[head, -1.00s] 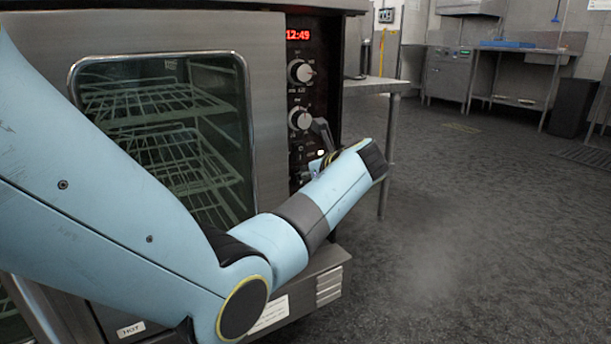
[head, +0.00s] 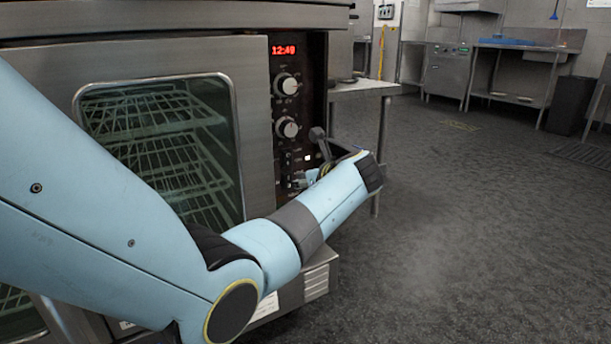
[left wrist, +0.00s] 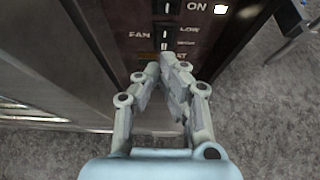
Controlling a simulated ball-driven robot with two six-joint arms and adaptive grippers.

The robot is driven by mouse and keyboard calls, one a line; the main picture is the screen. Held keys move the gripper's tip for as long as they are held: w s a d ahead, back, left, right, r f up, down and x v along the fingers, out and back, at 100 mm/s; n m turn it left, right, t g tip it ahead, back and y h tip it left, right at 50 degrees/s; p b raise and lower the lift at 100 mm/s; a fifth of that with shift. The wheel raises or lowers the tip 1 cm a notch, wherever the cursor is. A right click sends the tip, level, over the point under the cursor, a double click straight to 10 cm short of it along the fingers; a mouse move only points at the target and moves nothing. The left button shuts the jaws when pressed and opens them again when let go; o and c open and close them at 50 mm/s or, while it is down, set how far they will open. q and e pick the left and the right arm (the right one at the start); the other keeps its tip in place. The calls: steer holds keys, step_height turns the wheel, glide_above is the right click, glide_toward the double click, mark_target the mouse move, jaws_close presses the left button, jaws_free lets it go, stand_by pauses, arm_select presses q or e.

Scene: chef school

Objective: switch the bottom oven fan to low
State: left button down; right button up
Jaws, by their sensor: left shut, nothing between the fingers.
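The oven's control panel (head: 301,110) is a dark strip right of the oven window, with a red clock display and two round knobs above small switches. In the left wrist view the FAN switch (left wrist: 165,35) is a small dark rocker with a light mark, between the FAN label and the LOW label (left wrist: 189,30); another label sits below LOW. My left gripper (left wrist: 163,63) is shut and empty, with its fingertips just below the fan switch. I cannot tell whether they touch the panel. In the head view the gripper (head: 300,180) is partly hidden by my forearm.
The oven door window (head: 160,145) shows wire racks inside. Another window (head: 17,310) shows at lower left. A lit white indicator (left wrist: 221,9) is beside ON. A metal table (head: 365,88) stands right of the oven. The floor (head: 460,220) to the right is open.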

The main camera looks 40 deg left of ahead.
arm_select(q)
steer(key=r+p+v, duration=0.1)
steer(key=p+v, duration=0.3)
steer(key=v, duration=0.4)
steer(key=shift+a+r, duration=0.2)
steer(key=shift+r, duration=0.2)
arm_select(e)
step_height(320, 180, up, 6)
steer(key=w, duration=0.1)
steer(key=shift+a+t, duration=0.2)
steer(key=shift+t, duration=0.1)
arm_select(q)
steer(key=shift+w, duration=0.1)
arm_select(e)
steer(key=shift+w, duration=0.1)
